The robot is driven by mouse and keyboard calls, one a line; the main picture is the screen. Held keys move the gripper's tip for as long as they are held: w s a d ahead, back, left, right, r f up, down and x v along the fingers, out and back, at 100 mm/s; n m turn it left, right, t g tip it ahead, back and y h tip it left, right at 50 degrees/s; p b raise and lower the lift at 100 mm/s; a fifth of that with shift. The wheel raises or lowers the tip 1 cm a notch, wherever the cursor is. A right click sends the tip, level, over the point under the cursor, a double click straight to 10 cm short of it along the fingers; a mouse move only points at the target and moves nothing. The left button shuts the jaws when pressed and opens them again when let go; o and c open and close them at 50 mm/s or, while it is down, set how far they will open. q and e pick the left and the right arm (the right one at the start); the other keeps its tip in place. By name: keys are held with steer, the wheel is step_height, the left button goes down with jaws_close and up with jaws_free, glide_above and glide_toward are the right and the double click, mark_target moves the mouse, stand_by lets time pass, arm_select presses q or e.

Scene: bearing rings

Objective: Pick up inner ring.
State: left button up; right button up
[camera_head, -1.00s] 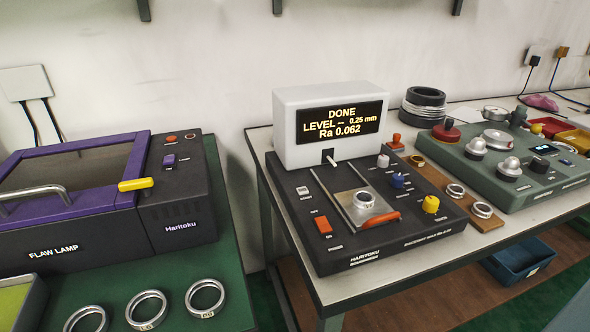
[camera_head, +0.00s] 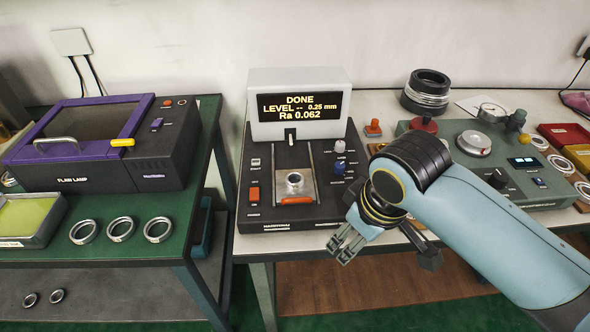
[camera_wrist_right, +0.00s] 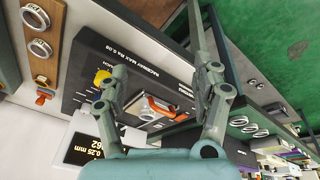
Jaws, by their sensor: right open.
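A small metal inner ring (camera_head: 294,181) sits on the plate of the black roughness gauge (camera_head: 266,214), behind its orange-red handle (camera_head: 290,224). The gauge's screen (camera_head: 299,105) reads DONE and Ra 0.062. My right gripper (camera_head: 346,243) is open and empty, in front of and to the right of the ring, near the bench's front edge. In the right wrist view the open fingers (camera_wrist_right: 167,75) frame the gauge plate and handle from above. The ring is hard to make out there. My left gripper is not in view.
A green-grey device (camera_head: 470,150) with knobs stands right of the gauge, partly behind my right arm. Several larger rings (camera_head: 120,229) lie on the green bench at left, before the purple flaw lamp (camera_head: 80,140). A gap separates the two benches.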

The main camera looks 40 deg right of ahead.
steer(key=shift+n+g, duration=0.7)
steer(key=shift+n, duration=0.2)
steer(key=w, duration=0.3)
steer(key=w+d, duration=0.1)
steer(key=w, duration=0.3)
steer(key=w+r+p, duration=0.1)
steer(key=w, duration=0.3)
steer(key=shift+d+r, duration=0.1)
steer(key=shift+d, duration=0.05)
step_height(320, 180, up, 5)
steer(key=n+g, duration=0.1)
steer(key=n, duration=0.1)
glide_above(294, 180)
steer(key=shift+y, duration=0.4)
steer(key=f, duration=0.5)
steer(key=shift+w+p, duration=0.2)
steer(key=shift+p, duration=0.15)
steer(key=f, duration=0.5)
steer(key=shift+s+f, duration=0.1)
steer(key=shift+s, duration=0.1)
steer(key=shift+c, duration=0.5)
steer(key=c, duration=1.2)
